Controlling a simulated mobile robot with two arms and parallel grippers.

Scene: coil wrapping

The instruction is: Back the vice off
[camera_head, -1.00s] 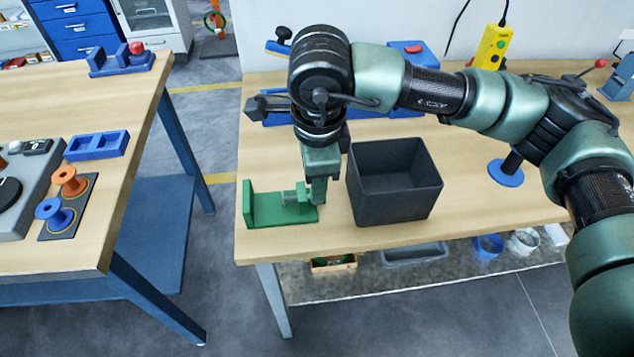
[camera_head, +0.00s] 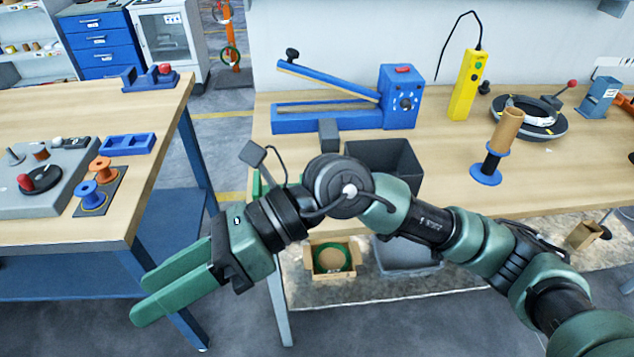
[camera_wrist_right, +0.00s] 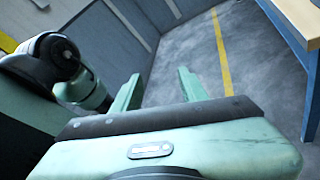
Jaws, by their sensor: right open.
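The green vice is mostly hidden behind my right arm in the head view. Only a green sliver of it (camera_head: 256,186) shows at the left edge of the right-hand workbench (camera_head: 460,165). I cannot see its jaws or how far they stand apart. My right gripper (camera_head: 143,296) is open and empty, out over the gap between the two benches, pointing down and left, away from the vice. Its two fingers also show apart with nothing between them in the right wrist view (camera_wrist_right: 160,90), with floor beyond. My left gripper is not in view.
A dark open bin (camera_head: 385,150) stands behind my right arm. A blue lever tool (camera_head: 330,118) lies at the back, and a brown roll (camera_head: 507,128) stands on a blue-based post. The left bench (camera_head: 60,232) holds orange and blue spools (camera_head: 102,165). Floor is open between the benches.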

